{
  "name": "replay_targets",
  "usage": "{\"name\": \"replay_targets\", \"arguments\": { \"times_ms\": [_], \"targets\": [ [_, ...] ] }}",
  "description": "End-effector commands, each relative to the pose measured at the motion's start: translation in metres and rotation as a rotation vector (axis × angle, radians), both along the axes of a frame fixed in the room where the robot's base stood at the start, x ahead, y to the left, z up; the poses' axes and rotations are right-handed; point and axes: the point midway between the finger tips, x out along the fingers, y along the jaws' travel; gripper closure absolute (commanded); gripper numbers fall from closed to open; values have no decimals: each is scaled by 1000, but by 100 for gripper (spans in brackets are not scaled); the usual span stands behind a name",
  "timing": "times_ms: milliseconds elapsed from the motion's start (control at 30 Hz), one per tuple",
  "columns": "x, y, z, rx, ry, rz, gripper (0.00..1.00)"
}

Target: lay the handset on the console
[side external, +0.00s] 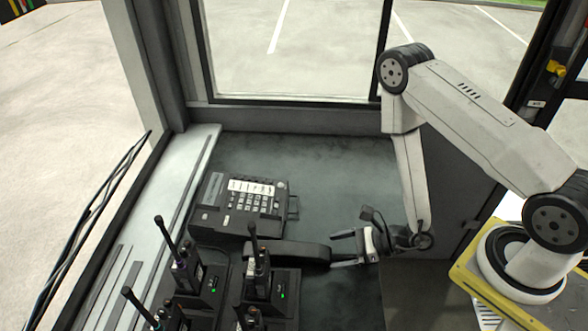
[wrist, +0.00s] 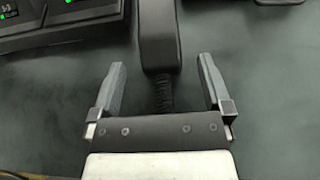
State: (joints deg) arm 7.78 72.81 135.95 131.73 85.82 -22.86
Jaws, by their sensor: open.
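The console (side external: 238,204), a dark desk phone with a white keypad, sits on the counter near the window. The handset (side external: 288,252), a long black bar, lies on the counter in front of it, its left end close to the radio chargers. My gripper (side external: 338,249) is open at the handset's right end. In the wrist view, the handset (wrist: 160,38) runs up from between the fingers of my gripper (wrist: 161,66). A ribbed black cord (wrist: 162,95) at its near end lies between the fingers, with gaps on both sides.
Several radios with antennas stand in chargers (side external: 203,290) at the front left, close to the handset. A charger with a green light (wrist: 70,12) also shows in the wrist view. The counter (side external: 335,180) right of the console is clear.

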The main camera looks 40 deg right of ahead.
Motion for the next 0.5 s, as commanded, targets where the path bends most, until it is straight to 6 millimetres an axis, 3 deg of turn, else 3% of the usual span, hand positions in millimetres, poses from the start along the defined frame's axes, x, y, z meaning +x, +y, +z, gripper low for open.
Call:
{"name": "replay_targets", "arguments": {
  "times_ms": [500],
  "targets": [
    [7, 8, -3, 1, -1, 2, 0]
  ]
}}
